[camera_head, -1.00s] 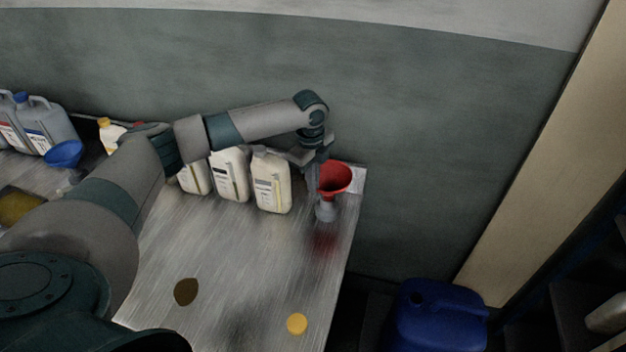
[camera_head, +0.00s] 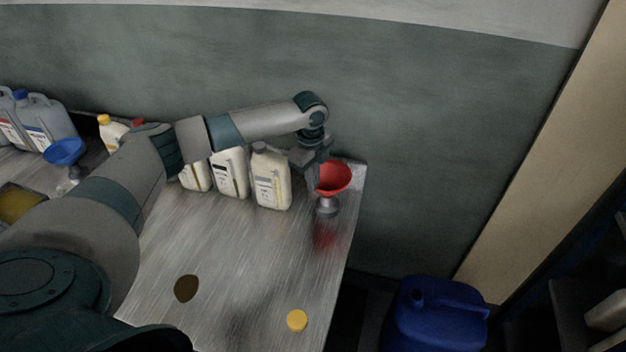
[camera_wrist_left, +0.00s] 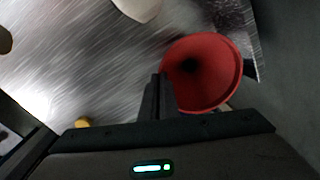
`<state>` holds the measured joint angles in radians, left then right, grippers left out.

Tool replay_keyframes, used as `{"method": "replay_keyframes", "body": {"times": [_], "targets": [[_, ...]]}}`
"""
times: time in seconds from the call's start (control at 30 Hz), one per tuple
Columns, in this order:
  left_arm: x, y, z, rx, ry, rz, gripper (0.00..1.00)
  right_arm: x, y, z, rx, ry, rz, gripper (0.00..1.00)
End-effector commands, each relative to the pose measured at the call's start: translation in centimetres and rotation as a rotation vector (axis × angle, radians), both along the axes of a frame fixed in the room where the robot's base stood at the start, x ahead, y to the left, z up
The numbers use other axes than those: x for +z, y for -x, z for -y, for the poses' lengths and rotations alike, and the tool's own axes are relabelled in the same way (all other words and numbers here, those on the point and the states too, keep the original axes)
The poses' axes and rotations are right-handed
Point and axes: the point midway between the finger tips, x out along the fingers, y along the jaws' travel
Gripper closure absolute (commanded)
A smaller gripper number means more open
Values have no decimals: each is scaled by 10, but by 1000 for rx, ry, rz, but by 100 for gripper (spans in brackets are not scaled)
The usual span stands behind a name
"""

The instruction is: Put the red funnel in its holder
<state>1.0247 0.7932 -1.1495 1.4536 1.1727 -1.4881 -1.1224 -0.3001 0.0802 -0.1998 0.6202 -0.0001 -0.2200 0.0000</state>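The red funnel (camera_head: 334,179) is at the far right corner of the table, mouth up. Its small grey holder (camera_head: 327,208) stands directly below it. The funnel's lower part is over or in the holder; how deep it sits is hard to tell. My left gripper (camera_head: 316,180) points down at the funnel's left side. In the left wrist view the fingers (camera_wrist_left: 161,95) are close together at the edge of the red funnel (camera_wrist_left: 200,72), apparently pinching its rim. My right gripper is in no view.
White bottles (camera_head: 270,178) stand just left of the funnel along the back. A blue funnel (camera_head: 65,151) and grey jugs (camera_head: 45,122) are at the far left. A yellow cap (camera_head: 297,320) lies on the open table front. A blue canister (camera_head: 437,312) stands beyond the right edge.

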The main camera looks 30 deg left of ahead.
Motion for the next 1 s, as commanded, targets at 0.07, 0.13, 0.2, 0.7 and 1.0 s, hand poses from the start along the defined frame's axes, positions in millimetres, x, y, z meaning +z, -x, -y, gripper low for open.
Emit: {"method": "replay_keyframes", "body": {"times": [0.07, 0.13, 0.2, 0.7, 1.0], "targets": [[-2, 0, 0, 0, 0, 0, 100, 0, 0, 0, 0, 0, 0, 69], [-4, 0, 0, 0, 0, 0, 100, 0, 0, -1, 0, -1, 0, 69], [-5, 0, 0, 0, 0, 0, 100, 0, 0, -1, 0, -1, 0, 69], [-6, 0, 0, -1, 0, 1, 77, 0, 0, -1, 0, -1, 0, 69], [-6, 0, 0, -1, 0, 0, 77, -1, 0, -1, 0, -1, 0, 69]]}}
